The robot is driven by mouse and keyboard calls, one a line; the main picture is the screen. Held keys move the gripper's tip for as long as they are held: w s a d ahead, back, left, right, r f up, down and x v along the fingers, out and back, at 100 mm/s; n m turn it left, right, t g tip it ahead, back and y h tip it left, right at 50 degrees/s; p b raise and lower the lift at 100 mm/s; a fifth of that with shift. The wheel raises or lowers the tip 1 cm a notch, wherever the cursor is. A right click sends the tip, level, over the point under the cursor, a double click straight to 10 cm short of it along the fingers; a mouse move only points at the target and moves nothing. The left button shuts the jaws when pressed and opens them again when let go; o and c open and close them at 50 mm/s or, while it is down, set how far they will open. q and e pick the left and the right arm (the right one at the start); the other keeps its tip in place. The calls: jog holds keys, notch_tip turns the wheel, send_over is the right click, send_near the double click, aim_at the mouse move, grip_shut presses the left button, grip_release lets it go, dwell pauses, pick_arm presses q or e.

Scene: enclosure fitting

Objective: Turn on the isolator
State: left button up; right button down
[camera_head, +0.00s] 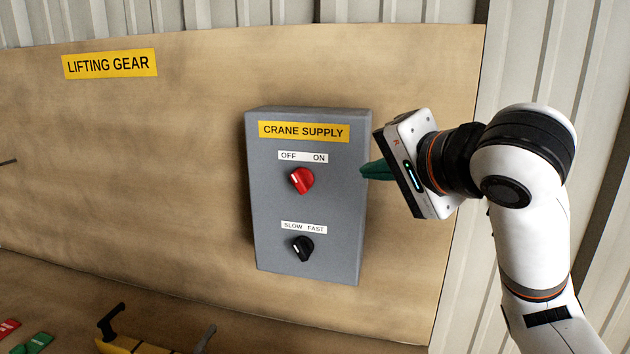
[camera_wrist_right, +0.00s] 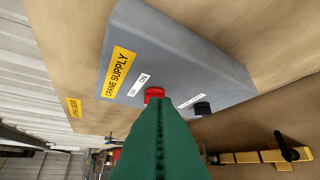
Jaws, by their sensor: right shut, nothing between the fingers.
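The isolator is a red rotary knob (camera_head: 302,181) below an OFF/ON label (camera_head: 303,157) on a grey box marked CRANE SUPPLY (camera_head: 262,215). Its white mark points up and left, to the OFF side. My right gripper (camera_head: 364,170) is shut and empty, its green fingers at the box's right edge, to the right of the red knob. In the right wrist view the closed fingers (camera_wrist_right: 158,105) overlap the line of sight to the red knob (camera_wrist_right: 154,93) and partly hide it; contact is not visible. My left gripper is out of view.
A black SLOW/FAST knob (camera_head: 302,248) sits below the red one, its mark to the SLOW side. The wooden board (camera_head: 180,150) carries a LIFTING GEAR sign (camera_head: 110,64). Red and green tags (camera_head: 36,342) and a yellow tool with a black handle (camera_head: 112,322) lie lower left.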

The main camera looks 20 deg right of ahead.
jog(key=p, duration=0.2)
send_near(309, 185)
jog(key=w+d, duration=0.2)
jog(key=w, duration=0.1)
jog(key=shift+w, duration=0.3)
jog(key=shift+w+a+f, duration=0.3)
jog(key=shift+a, duration=0.15)
jog(key=shift+w+a+f, duration=0.25)
jog(key=shift+a+f, duration=0.05)
jog(key=shift+a, duration=0.15)
jog(key=shift+w+a+f+p, duration=0.3)
jog(key=shift+a+f, duration=0.05)
jog(key=shift+a, duration=0.2)
jog(key=shift+w+f, duration=0.1)
jog(key=shift+f, duration=0.05)
